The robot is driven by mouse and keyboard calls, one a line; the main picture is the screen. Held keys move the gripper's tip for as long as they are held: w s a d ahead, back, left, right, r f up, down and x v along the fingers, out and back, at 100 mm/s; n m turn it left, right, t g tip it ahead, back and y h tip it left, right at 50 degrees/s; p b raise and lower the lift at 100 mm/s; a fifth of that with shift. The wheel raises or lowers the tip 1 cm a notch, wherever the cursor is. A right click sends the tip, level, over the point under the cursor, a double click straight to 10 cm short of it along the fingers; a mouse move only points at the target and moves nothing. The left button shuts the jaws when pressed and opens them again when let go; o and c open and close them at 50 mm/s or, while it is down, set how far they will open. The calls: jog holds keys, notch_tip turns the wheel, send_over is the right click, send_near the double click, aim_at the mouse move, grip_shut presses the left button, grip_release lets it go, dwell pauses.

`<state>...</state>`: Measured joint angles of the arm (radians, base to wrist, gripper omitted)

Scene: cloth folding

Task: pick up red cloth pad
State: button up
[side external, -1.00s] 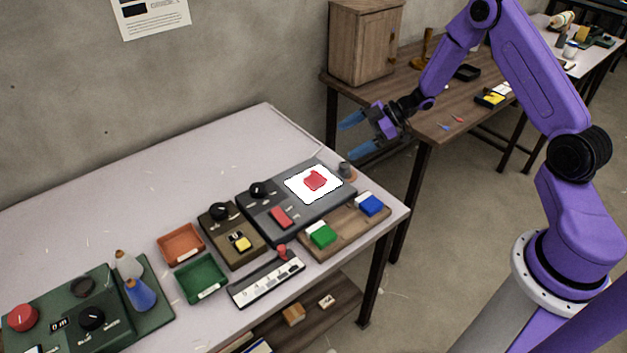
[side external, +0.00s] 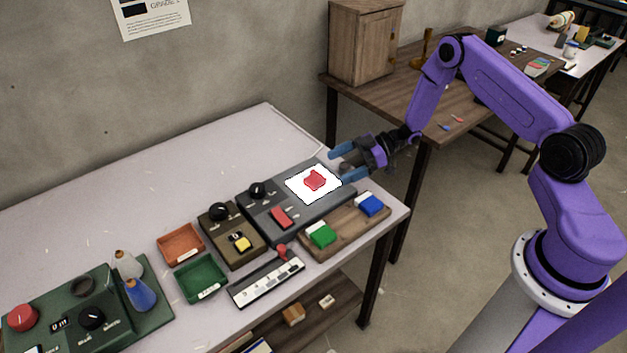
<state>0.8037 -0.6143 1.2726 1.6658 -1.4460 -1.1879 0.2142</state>
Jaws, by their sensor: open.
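The red cloth pad (side external: 315,180) lies on a white square (side external: 299,190) on top of a dark grey panel box (side external: 262,218), near the right end of the light table. My gripper (side external: 342,164) is open, with its two blue fingers apart and pointing left. It is just right of the white square, and the lower finger's tip appears close to the square's right edge. No cloth is between the fingers. Whether a finger touches the panel cannot be told from this view.
A wooden board (side external: 345,232) with a green block (side external: 321,235) and a blue block (side external: 371,205) lies in front of the panel. A brown box (side external: 232,236) with a knob stands to its left, near orange (side external: 181,244) and green (side external: 202,278) trays.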

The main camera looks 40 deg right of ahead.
aim_at(314, 178)
jog(key=shift+x, duration=3.6)
jog(key=shift+w+d+f, duration=0.1)
jog(key=shift+w+d, duration=0.05)
jog(key=shift+w, duration=0.05)
jog(key=c, duration=0.9)
